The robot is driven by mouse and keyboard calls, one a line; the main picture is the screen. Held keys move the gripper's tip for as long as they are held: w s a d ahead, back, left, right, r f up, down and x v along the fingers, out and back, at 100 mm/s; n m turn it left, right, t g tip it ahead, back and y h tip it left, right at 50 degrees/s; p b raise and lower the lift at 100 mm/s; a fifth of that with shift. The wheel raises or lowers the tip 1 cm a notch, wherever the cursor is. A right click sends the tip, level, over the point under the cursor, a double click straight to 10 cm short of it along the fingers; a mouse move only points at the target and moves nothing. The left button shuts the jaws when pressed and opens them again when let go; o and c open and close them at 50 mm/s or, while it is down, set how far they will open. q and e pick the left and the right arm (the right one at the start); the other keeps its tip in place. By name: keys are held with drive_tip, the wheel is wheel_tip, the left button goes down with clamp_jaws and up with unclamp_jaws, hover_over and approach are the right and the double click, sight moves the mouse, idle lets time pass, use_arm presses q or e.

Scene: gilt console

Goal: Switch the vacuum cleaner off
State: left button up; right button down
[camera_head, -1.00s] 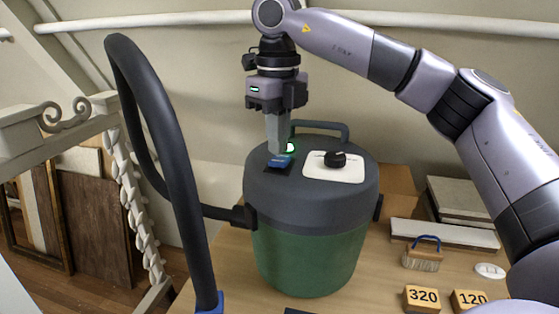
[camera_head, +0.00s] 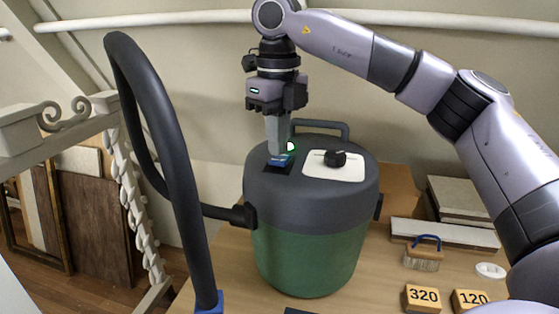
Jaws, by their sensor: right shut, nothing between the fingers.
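The vacuum cleaner (camera_head: 308,255) stands upright on the wooden bench, with a green drum and a dark grey lid. A blue rocker switch (camera_head: 281,161) sits in a dark plate on the lid. A small round lamp (camera_head: 291,147) beside it shows pale with a green edge. My right gripper (camera_head: 279,153) points straight down, shut and empty, with its fingertips at the rocker, appearing to touch it. The fingers hide part of the rocker. A black knob (camera_head: 335,159) on a white plate lies to its right. My left gripper is not in view.
A thick black hose (camera_head: 172,170) arches up at the left and joins the drum's side. A lid handle (camera_head: 322,127) rises behind the knob. A brush (camera_head: 423,255), blocks marked 320 (camera_head: 422,299) and 120 (camera_head: 469,300), and flat slabs (camera_head: 460,198) lie at the right.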

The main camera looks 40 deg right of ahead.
sight(278, 160)
drive_tip(key=shift+f+b, duration=0.6)
drive_tip(key=shift+f, duration=0.3)
idle(0.4)
wheel_tip(278, 160, up, 3)
drive_tip(key=p, duration=0.2)
drive_tip(key=shift+p, duration=0.35)
drive_tip(key=shift+r+p, duration=0.35)
drive_tip(key=shift+r, duration=1.7)
